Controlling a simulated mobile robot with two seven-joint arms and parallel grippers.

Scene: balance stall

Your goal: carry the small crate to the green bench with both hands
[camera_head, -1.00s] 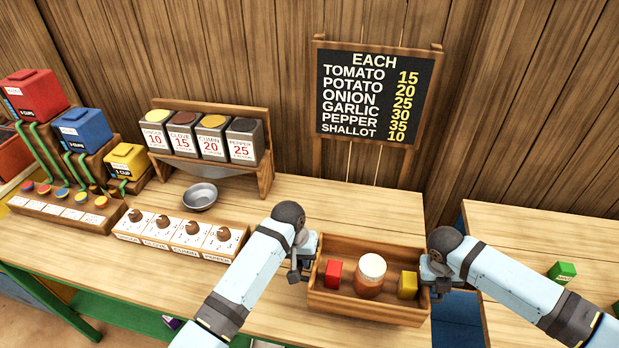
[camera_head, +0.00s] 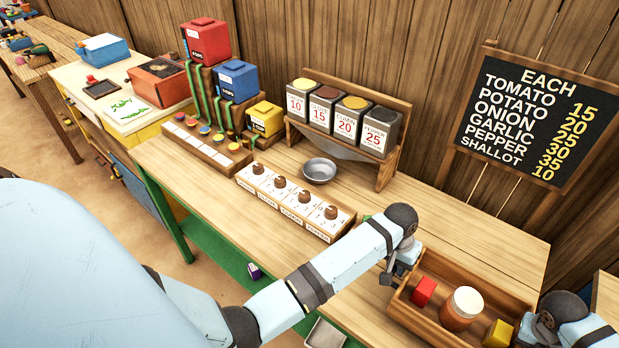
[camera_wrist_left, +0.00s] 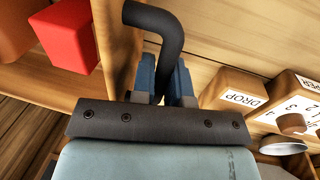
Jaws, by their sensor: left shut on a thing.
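The small crate (camera_head: 452,268) is an open wooden box at the lower right of the head view. It holds a red block (camera_head: 424,291), a jar with a pale lid (camera_head: 461,309) and a yellow block (camera_head: 498,334). My left gripper (camera_head: 391,272) is at its left end; in the left wrist view its blue fingers (camera_wrist_left: 162,82) are shut around a dark bent handle (camera_wrist_left: 160,30) beside the crate's wall. My right gripper (camera_head: 528,332) is at the crate's right end, its fingers mostly hidden. The crate is over a wood-topped bench with green legs (camera_head: 170,215); I cannot tell whether it touches.
A spice rack (camera_head: 345,150), metal bowl (camera_head: 319,171) and knob board (camera_head: 285,207) stand left of the crate. Coloured boxes (camera_head: 238,80) stand farther left. A price board (camera_head: 537,115) is behind. A yellow-sided counter (camera_head: 90,118) is at the far left.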

